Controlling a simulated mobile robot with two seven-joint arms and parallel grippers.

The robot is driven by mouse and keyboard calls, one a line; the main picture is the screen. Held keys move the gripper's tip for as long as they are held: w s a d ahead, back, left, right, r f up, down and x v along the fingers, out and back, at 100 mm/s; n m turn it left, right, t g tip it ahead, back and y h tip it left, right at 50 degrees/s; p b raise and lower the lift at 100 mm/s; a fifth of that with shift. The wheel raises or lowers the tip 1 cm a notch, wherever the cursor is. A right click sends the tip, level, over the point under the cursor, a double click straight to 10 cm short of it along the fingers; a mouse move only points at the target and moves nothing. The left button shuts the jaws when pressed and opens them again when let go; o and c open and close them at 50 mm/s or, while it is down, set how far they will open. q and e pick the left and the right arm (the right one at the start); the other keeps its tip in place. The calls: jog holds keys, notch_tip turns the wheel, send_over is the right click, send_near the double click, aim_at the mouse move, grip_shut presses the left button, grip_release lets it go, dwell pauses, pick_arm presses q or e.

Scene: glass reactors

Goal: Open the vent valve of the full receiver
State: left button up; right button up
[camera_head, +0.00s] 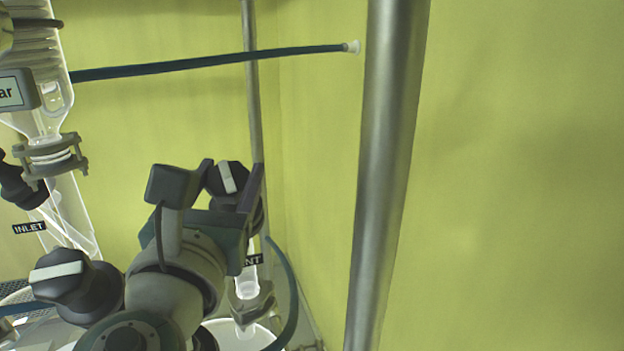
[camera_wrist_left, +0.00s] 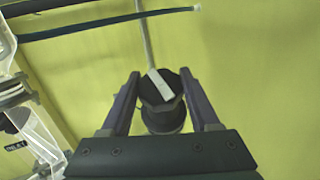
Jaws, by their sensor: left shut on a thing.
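My left gripper (camera_head: 233,170) is shut on a black valve knob (camera_head: 227,179) with a white bar on its face. In the left wrist view the gripper (camera_wrist_left: 160,77) has one finger on each side of the knob (camera_wrist_left: 158,90). The white bar there slants from upper left to lower right; in the head view it stands nearly upright. A black label (camera_head: 254,260) below the knob shows only "NT"; my gripper hides the rest. Below it are a clear glass neck (camera_head: 247,287) and a clamp. The receiver itself is mostly hidden by my arm. My right gripper is not in view.
Another black knob (camera_head: 75,284) with a white bar is at lower left. An "INLET" label (camera_head: 30,228) sits on glass tubing at left. A thick metal post (camera_head: 390,150) stands right of my gripper. A dark hose (camera_head: 200,64) crosses above. A curved hose (camera_head: 290,290) hangs close by.

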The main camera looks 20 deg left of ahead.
pick_arm(q)
jog(key=shift+n+g+y+b, duration=0.8)
jog(key=shift+n+y+b, duration=0.1)
jog(key=shift+n+y, duration=1)
jog(key=o, duration=1.4)
jog(key=v, duration=1)
